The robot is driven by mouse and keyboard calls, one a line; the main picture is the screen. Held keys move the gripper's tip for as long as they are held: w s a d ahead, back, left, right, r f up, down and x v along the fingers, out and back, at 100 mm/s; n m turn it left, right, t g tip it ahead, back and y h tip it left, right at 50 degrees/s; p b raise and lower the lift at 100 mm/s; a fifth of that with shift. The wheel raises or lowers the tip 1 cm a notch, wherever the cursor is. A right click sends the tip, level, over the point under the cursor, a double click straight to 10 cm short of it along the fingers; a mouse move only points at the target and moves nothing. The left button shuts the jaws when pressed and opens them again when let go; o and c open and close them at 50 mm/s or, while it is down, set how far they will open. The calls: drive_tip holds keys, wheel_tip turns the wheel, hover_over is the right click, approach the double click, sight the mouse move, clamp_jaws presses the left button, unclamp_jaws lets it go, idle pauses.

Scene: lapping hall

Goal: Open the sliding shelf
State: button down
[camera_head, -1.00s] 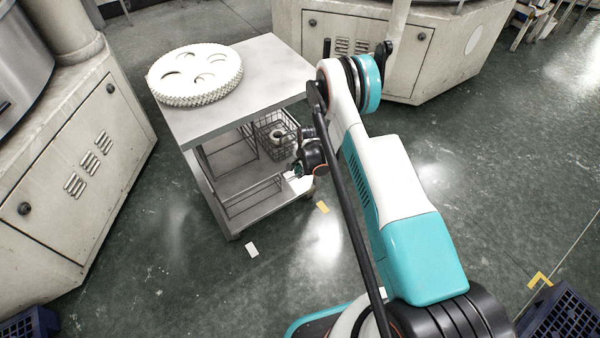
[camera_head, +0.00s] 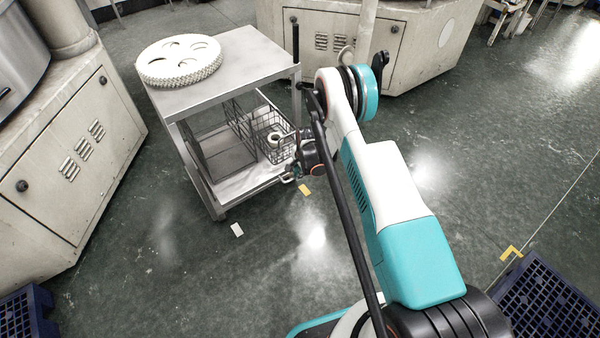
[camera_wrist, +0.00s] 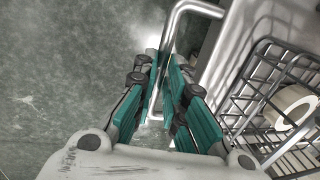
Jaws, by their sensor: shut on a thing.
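The sliding shelf (camera_head: 250,182) is a light metal tray low in a grey cart (camera_head: 245,65). It stands partly out past the cart's top on the side toward me. It carries a wire basket (camera_head: 262,117) with a pale ring (camera_head: 273,139) in it; the basket also shows in the wrist view (camera_wrist: 245,100). A bent metal tube handle (camera_wrist: 172,22) is fixed at the shelf's front. My gripper (camera_wrist: 163,68) is shut on this handle, its teal fingers on both sides of the tube. In the head view my gripper (camera_head: 294,174) is small and partly hidden by my arm.
A white toothed disc with round holes (camera_head: 180,62) lies on the cart's top. Large beige machine cabinets stand at left (camera_head: 70,150) and behind (camera_head: 340,45). Dark blue crates (camera_head: 548,305) are at the lower corners.

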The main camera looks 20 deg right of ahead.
drive_tip(key=c, duration=1.7)
unclamp_jaws()
drive_tip(key=shift+o, duration=0.2)
drive_tip(key=shift+r, duration=0.1)
wheel_tip(320, 180, up, 12)
drive_tip(key=s, duration=0.2)
drive_tip(key=shift+d+f, duration=0.2)
drive_tip(key=shift+d, duration=0.15)
